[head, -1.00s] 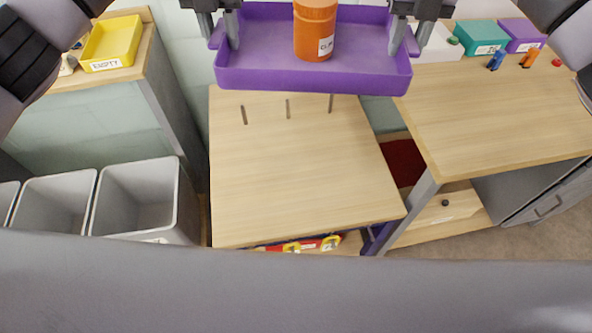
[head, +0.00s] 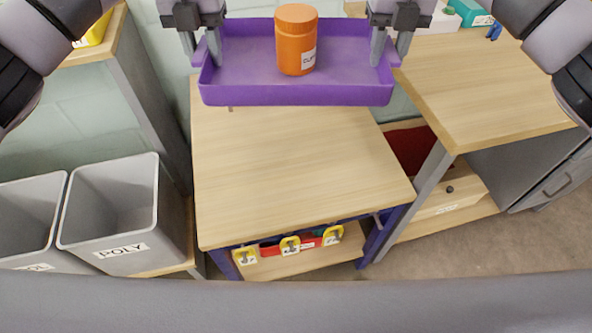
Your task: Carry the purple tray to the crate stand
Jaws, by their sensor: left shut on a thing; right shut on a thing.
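The purple tray (head: 245,93) hangs level in the air, above the back part of a wooden-topped stand (head: 290,165). An orange lidded jar (head: 290,45) with a white label stands upright in it, right of the middle. My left gripper (head: 201,48) is shut on the tray's left end. My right gripper (head: 391,47) is shut on its right end. The stand has dark blue legs and a lower shelf with yellow-tagged items (head: 290,245). I cannot tell whether this stand is the crate stand.
Grey bins, one marked POLY (head: 115,215), stand at left. A wooden bench (head: 480,85) with a teal box (head: 470,12) is at right. A shelf unit with a yellow bin (head: 95,32) is at the back left. The stand's top is clear.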

